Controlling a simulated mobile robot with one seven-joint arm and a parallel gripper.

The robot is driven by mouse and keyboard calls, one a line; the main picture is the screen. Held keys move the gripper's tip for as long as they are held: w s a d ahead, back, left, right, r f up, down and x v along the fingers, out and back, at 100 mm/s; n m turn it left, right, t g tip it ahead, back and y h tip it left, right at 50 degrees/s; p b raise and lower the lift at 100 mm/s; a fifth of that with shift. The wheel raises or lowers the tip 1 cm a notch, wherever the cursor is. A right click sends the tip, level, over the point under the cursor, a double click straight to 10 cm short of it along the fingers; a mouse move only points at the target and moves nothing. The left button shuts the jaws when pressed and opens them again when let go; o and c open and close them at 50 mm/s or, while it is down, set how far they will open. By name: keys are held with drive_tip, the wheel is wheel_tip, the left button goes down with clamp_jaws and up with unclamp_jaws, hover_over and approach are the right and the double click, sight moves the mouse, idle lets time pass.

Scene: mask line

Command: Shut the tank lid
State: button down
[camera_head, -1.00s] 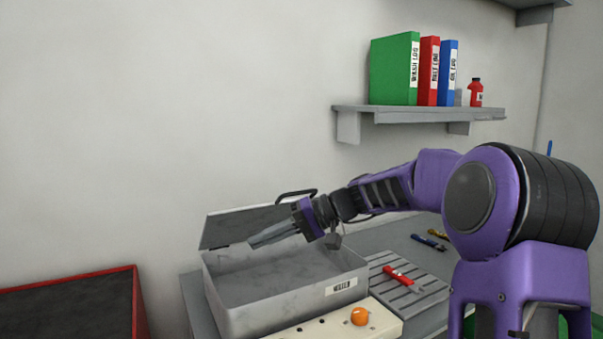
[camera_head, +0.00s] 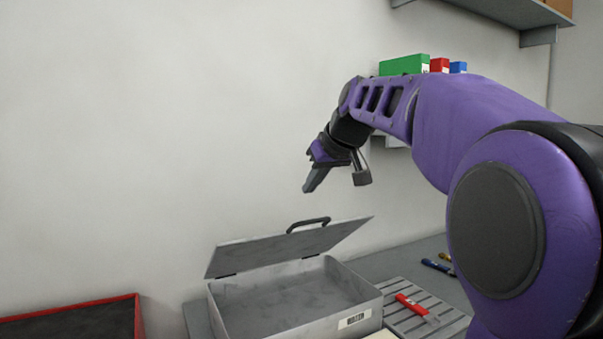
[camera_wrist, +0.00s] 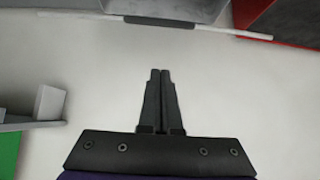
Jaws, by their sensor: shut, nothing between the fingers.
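The tank (camera_head: 285,310) is a grey metal box with a barcode label, standing on the bench in the head view. Its lid (camera_head: 275,249) is hinged at the back and stands tilted open, with a dark handle (camera_head: 308,224) on its upper edge. The tank's inside shows and looks empty. My gripper (camera_head: 309,187) is above the lid and handle, apart from both, pointing down and left. Its fingers are together with nothing between them, as the wrist view (camera_wrist: 160,75) also shows. In the wrist view the lid's edge and handle (camera_wrist: 160,21) appear at the top.
A red-rimmed bin (camera_head: 139,315) stands left of the tank. A slatted tray with a red tool (camera_head: 411,303) is to the right, with other tools (camera_head: 437,266) behind. A wall shelf with green (camera_head: 403,65), red and blue binders is partly hidden by my arm.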

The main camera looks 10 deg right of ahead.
drive_tip(key=f, duration=0.2)
drive_tip(key=f+b, duration=0.1)
drive_tip(key=shift+w+f, duration=0.25)
drive_tip(key=shift+f, duration=0.15)
drive_tip(key=shift+s+f, duration=0.4)
drive_tip(key=shift+f, duration=0.2)
drive_tip(key=shift+f, duration=0.2)
